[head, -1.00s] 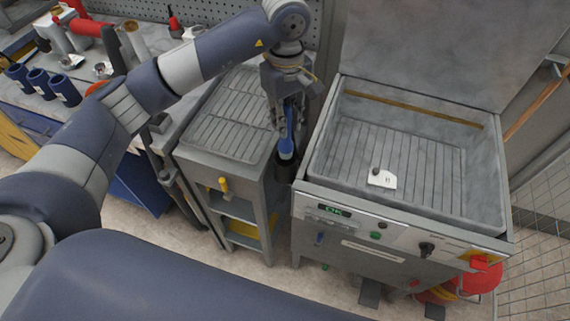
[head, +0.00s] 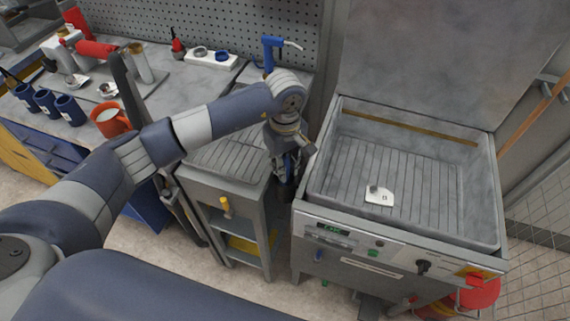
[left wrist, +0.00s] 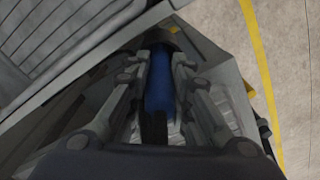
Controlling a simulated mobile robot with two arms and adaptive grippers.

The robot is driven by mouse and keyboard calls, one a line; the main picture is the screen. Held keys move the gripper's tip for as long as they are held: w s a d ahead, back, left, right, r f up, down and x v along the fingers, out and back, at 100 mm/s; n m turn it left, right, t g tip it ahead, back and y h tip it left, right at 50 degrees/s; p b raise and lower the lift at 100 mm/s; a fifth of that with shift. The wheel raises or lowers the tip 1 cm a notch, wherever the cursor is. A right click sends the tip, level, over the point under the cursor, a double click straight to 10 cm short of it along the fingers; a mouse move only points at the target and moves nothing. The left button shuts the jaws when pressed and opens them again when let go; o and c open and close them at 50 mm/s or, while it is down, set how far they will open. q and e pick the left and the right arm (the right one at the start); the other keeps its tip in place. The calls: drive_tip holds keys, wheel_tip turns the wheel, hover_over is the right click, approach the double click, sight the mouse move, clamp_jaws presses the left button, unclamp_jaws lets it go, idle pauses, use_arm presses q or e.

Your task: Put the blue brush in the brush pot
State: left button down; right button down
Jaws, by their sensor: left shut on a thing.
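My left gripper (head: 286,172) is shut on the blue brush (left wrist: 160,84) in the gap between the slatted cart and the coating machine. In the left wrist view the brush stands lengthwise between the two fingers. A dark cylindrical pot (head: 286,193), which looks like the brush pot, is directly below the fingers at the cart's right side. Its dark rim (left wrist: 160,36) seems to show at the brush's far end. The gripper hides most of the brush in the head view, and I cannot tell how deep its end sits in the pot. My right gripper is out of view.
The coating machine (head: 340,240) with its raised lid stands close on the right. The slatted cart (head: 196,184) is close on the left. The bench behind holds an orange mug (head: 112,121), several blue pots (head: 70,109) and a blue-handled tool (head: 268,55).

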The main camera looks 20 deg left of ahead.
use_arm(q)
drive_tip(key=c, duration=1.4)
unclamp_jaws()
drive_tip(key=shift+f, duration=0.1)
drive_tip(key=shift+c, duration=0.2)
drive_tip(key=shift+r, duration=0.2)
wheel_tip(320, 180, up, 11)
drive_tip(key=b, duration=0.3)
drive_tip(key=shift+r, duration=0.5)
